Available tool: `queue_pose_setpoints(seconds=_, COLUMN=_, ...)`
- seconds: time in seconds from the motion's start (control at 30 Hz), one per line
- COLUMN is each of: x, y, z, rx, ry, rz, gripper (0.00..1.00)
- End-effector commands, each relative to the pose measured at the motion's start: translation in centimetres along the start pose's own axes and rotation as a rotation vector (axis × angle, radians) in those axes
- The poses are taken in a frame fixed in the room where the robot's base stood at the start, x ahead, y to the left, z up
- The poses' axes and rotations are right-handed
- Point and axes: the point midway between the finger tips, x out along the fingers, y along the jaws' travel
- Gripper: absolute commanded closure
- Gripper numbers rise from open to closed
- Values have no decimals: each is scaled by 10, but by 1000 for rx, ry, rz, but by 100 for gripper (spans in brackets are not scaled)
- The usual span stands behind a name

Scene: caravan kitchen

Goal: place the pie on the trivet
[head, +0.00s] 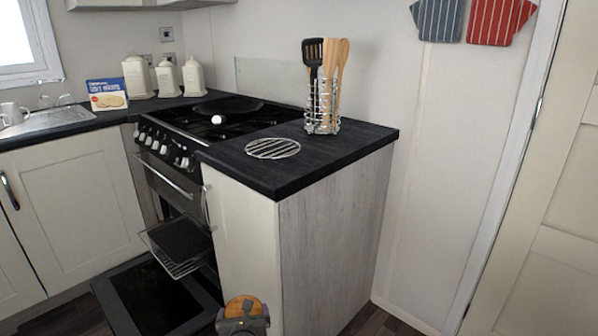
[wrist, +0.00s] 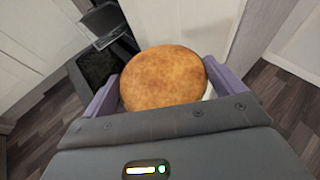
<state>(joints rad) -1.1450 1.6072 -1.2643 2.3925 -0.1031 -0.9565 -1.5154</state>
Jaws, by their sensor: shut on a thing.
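The pie (wrist: 163,77) is round with a golden-brown crust. In the wrist view it sits between the two purple fingers of my gripper (wrist: 160,90), which is shut on it. In the head view my gripper (head: 243,318) and the pie (head: 244,305) are at the bottom edge, low in front of the pale cabinet and well below the counter top. The trivet (head: 273,148) is a round metal rack lying flat on the dark counter right of the stove, with nothing on it.
The oven door (head: 150,300) hangs open low at the left, with a rack and dark tray (head: 180,243) pulled out above it. A wire utensil holder (head: 322,108) stands behind the trivet. The counter's front right part is clear.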

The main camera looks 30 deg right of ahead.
Motion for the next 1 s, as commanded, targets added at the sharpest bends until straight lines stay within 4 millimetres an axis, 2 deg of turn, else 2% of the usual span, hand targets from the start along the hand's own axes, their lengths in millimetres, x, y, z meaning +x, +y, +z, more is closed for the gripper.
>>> queue_pose_setpoints(seconds=0.43, x=0, y=0, z=1, rx=0, ry=-1, rz=0, gripper=35)
queue_pose_setpoints(seconds=0.57, x=-3, y=0, z=7, rx=1, ry=-2, rz=0, gripper=35)
queue_pose_setpoints(seconds=0.77, x=-16, y=0, z=38, rx=1, ry=-2, rz=0, gripper=35)
queue_pose_setpoints(seconds=1.0, x=-36, y=-1, z=88, rx=1, ry=-1, rz=-1, gripper=35)
